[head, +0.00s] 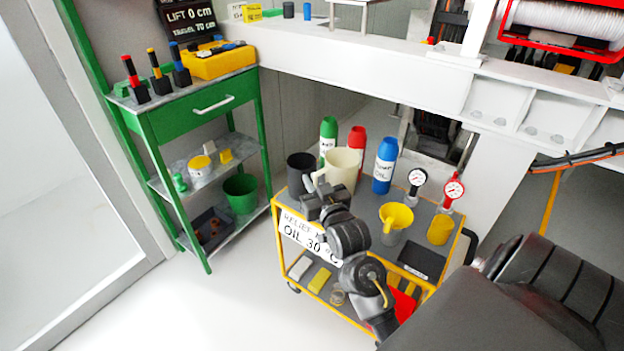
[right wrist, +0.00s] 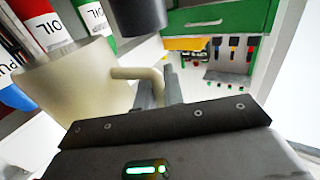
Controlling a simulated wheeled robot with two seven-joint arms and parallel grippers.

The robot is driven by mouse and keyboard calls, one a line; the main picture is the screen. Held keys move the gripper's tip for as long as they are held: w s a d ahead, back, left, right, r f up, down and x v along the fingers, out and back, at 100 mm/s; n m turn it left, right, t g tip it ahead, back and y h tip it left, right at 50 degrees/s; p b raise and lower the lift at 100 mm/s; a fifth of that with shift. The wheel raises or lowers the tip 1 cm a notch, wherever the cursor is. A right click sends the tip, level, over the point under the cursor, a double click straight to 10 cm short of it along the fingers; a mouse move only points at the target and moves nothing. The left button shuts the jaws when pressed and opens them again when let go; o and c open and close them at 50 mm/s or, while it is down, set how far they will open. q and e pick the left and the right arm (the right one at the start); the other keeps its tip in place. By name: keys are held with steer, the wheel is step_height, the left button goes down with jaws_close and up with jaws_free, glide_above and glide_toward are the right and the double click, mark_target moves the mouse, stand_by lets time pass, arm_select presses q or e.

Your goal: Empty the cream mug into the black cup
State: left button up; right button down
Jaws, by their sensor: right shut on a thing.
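The cream mug (head: 343,166) is at the back left of the yellow-framed cart, in front of the bottles. My right gripper (head: 316,186) is shut on the mug's handle; in the right wrist view the handle (right wrist: 138,73) runs between the fingers (right wrist: 160,85) and the mug's body (right wrist: 75,90) is to the left. The black cup (head: 299,166) stands just left of the mug, its lower part hidden by my gripper. The dark cup also shows at the top of the right wrist view (right wrist: 137,14). I cannot see inside either vessel. My left gripper is not in view.
Green (head: 328,134), red (head: 357,140) and blue (head: 384,166) bottles stand behind the mug. A yellow funnel (head: 396,217), a yellow cup (head: 440,230) and two gauges (head: 453,188) are at the cart's right. A green shelf (head: 185,130) stands left; open floor lies between.

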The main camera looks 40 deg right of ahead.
steer(key=s+a+r+n+y, duration=0.1)
steer(key=s+a+y, duration=0.1)
steer(key=a, duration=0.5)
steer(key=s+a+r+n+y, duration=0.1)
steer(key=s+a+r+y, duration=0.1)
steer(key=a, duration=0.6)
steer(key=shift+s+r+n+t+y, duration=0.15)
steer(key=shift+s+n+t+y, duration=0.2)
steer(key=shift+s, duration=0.25)
steer(key=shift+a, duration=0.2)
